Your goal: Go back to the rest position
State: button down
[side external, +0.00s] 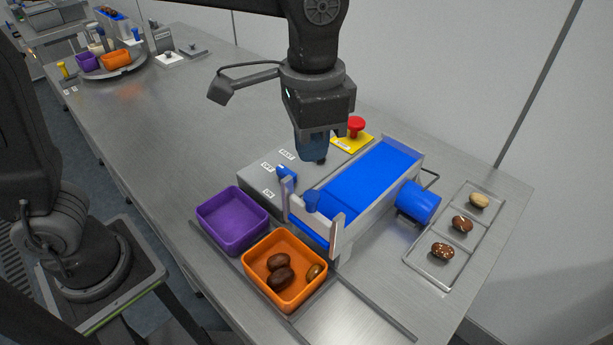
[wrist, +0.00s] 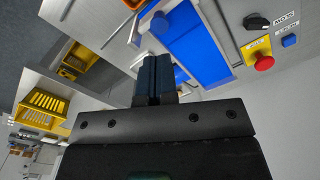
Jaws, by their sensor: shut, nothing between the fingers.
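My gripper (side external: 318,158) points down above the grey control box, beside the far part of the blue conveyor belt (side external: 368,180). Its dark blue fingers are together and empty, and they also show closed in the wrist view (wrist: 156,60). The orange bin (side external: 262,290) holds three brown dates (side external: 281,278) in front of the belt's near end. The purple bin (side external: 232,243) beside it looks empty. A clear tray (side external: 412,258) at the right holds three dates, one pale and two brown, in separate compartments.
The control box (side external: 262,172) carries a lever and labels. A red stop button (side external: 356,124) sits behind it, and shows in the wrist view (wrist: 263,62). A blue motor (side external: 418,202) juts from the belt's right side. The table's left middle (side external: 170,120) is clear.

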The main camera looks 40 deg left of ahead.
jog(key=s+a+f+n+t, duration=0.1)
jog(key=s+a+n+t, duration=0.1)
jog(key=s+a, duration=0.3)
jog(key=s+a+n+t, duration=0.3)
jog(key=s+a+n, duration=0.1)
jog(key=a, duration=0.9)
jog(key=shift+s+f+t, duration=0.3)
jog(key=shift+s+f, duration=0.1)
jog(key=shift+s, duration=0.2)
